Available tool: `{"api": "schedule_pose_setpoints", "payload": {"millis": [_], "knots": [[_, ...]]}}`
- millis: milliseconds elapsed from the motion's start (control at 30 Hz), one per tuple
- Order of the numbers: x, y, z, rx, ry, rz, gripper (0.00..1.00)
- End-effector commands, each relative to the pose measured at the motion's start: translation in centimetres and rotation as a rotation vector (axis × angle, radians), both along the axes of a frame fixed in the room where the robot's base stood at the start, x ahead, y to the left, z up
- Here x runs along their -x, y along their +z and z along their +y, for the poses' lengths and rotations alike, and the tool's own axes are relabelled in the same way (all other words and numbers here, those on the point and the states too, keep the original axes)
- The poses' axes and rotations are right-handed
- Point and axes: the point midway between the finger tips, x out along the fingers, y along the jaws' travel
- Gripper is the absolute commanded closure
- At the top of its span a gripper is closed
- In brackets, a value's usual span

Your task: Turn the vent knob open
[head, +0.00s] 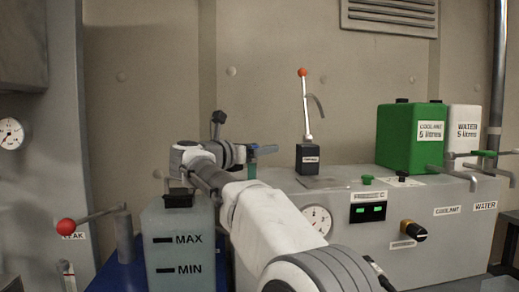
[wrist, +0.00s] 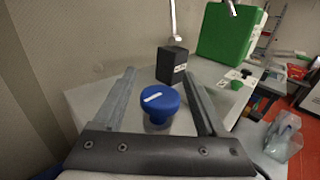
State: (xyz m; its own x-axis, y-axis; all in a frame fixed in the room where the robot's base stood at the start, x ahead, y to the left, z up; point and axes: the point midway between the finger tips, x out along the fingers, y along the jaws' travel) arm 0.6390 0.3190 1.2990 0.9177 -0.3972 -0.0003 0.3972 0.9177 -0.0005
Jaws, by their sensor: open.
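A round blue knob (wrist: 160,99) with a white line on its top shows in the wrist view. It sits between the two fingers of my gripper (wrist: 159,77), with a gap visible on either side. In the head view my gripper (head: 263,150) is over the left end of the grey cabinet, and I cannot make out the knob there. My gripper is open and holds nothing. The white line runs roughly crosswise between the fingers, tilted a little.
A black block with a red-tipped lever (head: 309,152) stands just beyond the knob. A green coolant can (head: 398,138) and a white water can (head: 463,130) stand at the right. A translucent tank (head: 180,245) and a red-balled lever (head: 68,227) are at the left.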

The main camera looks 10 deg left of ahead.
Motion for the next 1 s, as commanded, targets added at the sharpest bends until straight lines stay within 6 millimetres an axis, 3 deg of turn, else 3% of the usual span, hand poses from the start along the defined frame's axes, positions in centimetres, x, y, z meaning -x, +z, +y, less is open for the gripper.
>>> {"api": "schedule_pose_setpoints", "payload": {"millis": [267,700,1000], "knots": [[1.6,0.0,0.8,-0.001,0.003,0.0,0.26],[11.1,0.1,4.9,0.0,0.004,-0.001,0.26],[15.4,0.0,6.7,0.0,0.001,0.0,0.26]]}}
